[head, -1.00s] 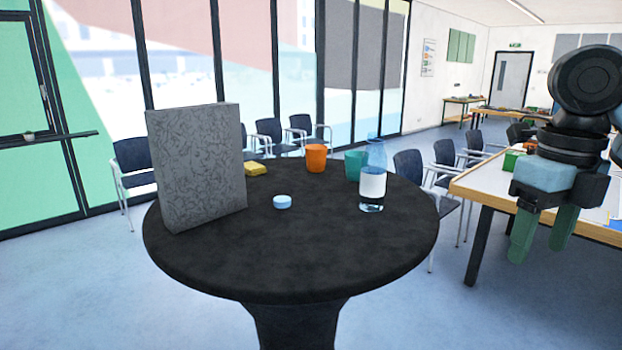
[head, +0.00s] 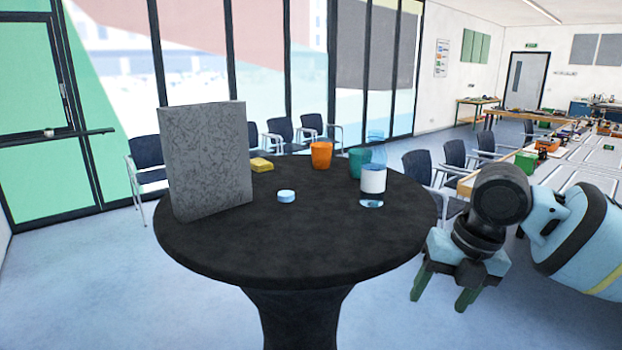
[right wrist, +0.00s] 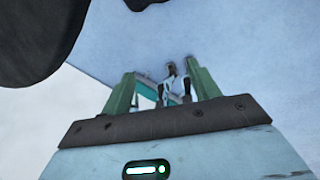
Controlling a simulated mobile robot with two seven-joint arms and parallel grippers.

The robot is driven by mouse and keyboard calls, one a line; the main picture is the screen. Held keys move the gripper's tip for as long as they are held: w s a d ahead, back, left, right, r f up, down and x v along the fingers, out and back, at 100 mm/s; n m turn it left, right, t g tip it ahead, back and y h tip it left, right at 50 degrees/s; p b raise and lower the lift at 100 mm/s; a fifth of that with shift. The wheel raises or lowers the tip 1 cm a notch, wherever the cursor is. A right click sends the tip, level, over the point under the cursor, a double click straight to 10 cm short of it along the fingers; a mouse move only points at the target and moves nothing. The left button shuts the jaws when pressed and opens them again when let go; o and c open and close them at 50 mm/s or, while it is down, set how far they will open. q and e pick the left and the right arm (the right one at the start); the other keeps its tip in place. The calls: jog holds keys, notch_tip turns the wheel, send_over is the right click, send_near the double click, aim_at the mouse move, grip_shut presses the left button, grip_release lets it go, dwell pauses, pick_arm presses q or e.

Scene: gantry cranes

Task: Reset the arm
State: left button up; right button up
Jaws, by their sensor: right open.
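My right gripper (head: 443,296) is at the lower right of the head view, beside the round black table (head: 300,250) and apart from it. Its green fingers are spread, point downward and hold nothing. In the right wrist view the two green fingers (right wrist: 162,92) stand apart, with blurred pale floor and a small chair-like shape beyond them. My left gripper is not in the head view.
On the black table stand a grey patterned box (head: 210,160), a yellow block (head: 262,164), a blue-white puck (head: 286,196), an orange cup (head: 321,155), a teal cup (head: 358,163) and a clear bottle (head: 373,180). Chairs line the windows. A long workbench (head: 580,160) stands at right.

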jog(key=s+a+f+m+t+y, duration=0.15)
jog(key=a+f+m, duration=0.3)
jog(key=f, duration=0.45)
jog(key=a+f+m+t+y, duration=0.2)
jog(key=a+f+m, duration=0.2)
jog(key=f+m, duration=0.3)
jog(key=s+a+f+m+t+y, duration=0.15)
jog(key=a+f+m, duration=0.35)
jog(key=f, duration=0.5)
jog(key=s+d+f+m+t+h, duration=0.1)
jog(key=s+d+f+m, duration=0.3)
jog(key=s, duration=0.3)
jog(key=s+d+f+m+t+h, duration=0.1)
jog(key=s+d+f+m+h, duration=0.1)
jog(key=s+d+f+m, duration=0.2)
jog(key=s+d+f+m+t+h, duration=0.1)
jog(key=s+d+f+m+h, duration=0.1)
jog(key=s+d+f+m, duration=0.2)
jog(key=s+f+m, duration=0.3)
jog(key=s+f, duration=0.1)
jog(key=s, duration=0.2)
jog(key=shift+s+d, duration=0.3)
jog(key=shift+d, duration=0.1)
